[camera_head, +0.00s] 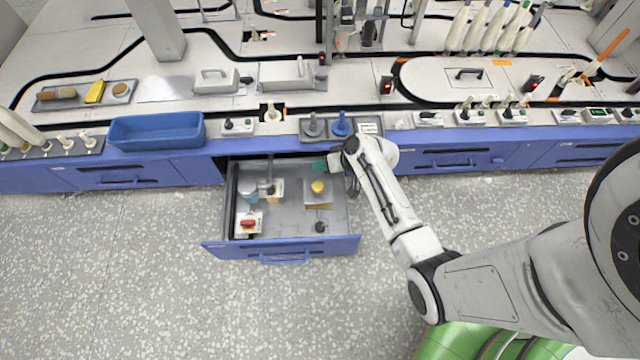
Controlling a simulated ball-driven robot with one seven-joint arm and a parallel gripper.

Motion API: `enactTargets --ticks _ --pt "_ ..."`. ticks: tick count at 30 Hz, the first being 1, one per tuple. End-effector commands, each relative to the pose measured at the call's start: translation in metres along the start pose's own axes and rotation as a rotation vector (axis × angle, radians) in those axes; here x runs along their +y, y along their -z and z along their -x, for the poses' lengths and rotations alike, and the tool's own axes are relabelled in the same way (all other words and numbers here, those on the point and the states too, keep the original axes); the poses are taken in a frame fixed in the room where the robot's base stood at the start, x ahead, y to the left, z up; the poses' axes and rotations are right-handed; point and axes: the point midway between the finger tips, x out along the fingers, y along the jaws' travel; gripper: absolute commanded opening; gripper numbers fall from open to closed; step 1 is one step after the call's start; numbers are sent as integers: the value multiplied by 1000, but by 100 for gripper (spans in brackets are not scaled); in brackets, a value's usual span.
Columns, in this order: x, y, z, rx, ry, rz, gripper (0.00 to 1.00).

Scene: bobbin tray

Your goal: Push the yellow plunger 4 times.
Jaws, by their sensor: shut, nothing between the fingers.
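The yellow plunger (318,187) stands on a pale square base inside the open blue drawer (283,248), right of the drawer's middle. Its cap is round and its top is uncovered. My gripper (353,188) is at the drawer's right side, to the right of the plunger and apart from it. It is shut and empty, small and dark in this view, and partly hidden by my wrist.
The drawer also holds a red switch (248,224) on a white base, a grey-blue round piece (248,190) and a small black knob (320,227). A blue plunger (341,124) stands on the counter behind. A blue tray (156,131) is at left.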

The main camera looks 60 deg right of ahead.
Motion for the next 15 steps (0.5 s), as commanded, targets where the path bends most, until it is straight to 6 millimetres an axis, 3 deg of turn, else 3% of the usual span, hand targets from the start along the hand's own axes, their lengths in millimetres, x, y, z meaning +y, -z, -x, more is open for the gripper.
enactTargets --ticks 15 --pt "27 -27 -37 0 -1 -1 0"
